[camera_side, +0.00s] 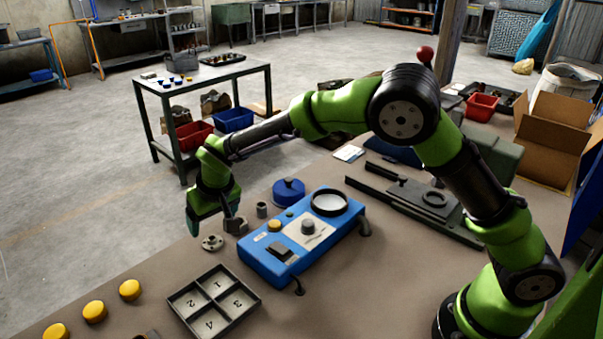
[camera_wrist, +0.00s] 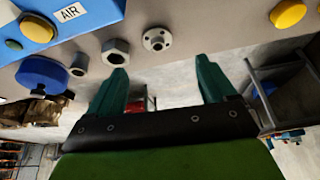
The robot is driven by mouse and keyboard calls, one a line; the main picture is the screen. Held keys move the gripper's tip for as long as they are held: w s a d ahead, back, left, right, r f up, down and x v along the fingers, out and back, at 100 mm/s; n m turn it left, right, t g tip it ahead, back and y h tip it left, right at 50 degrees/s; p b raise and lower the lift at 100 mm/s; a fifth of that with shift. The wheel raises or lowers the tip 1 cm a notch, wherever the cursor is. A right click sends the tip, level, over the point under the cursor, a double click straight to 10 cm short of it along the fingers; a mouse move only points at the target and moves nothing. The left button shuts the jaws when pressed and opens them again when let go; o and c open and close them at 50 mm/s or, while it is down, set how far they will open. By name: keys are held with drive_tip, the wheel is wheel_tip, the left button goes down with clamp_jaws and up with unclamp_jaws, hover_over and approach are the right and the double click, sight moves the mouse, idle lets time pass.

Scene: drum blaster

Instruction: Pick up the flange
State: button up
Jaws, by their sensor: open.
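The flange (camera_side: 212,243), a small light-grey disc with a raised hub, lies on the brown tabletop near its far left edge. In the wrist view the flange (camera_wrist: 156,39) shows its centre hole and small bolt holes, just beyond the fingertips and between their lines. My gripper (camera_side: 211,224) points down above and around the flange's spot in the side view, open and empty. Its two green fingers (camera_wrist: 161,67) are spread wide in the wrist view. The fingers do not appear to touch the flange.
A hex nut (camera_side: 235,226) sits close right of the flange, near one finger. A small grey cylinder (camera_side: 262,209), a blue round part (camera_side: 288,191) and a blue control box (camera_side: 304,238) stand further right. A numbered tray (camera_side: 251,300) and yellow buttons (camera_side: 129,290) lie nearer.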

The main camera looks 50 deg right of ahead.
sight(211, 238)
drive_tip(key=x, duration=0.4)
drive_tip(key=shift+f, duration=0.1)
drive_tip(key=x, duration=0.5)
drive_tip(key=shift+w+d, duration=0.2)
drive_tip(key=shift+d, duration=0.05)
drive_tip(key=c, duration=1.2)
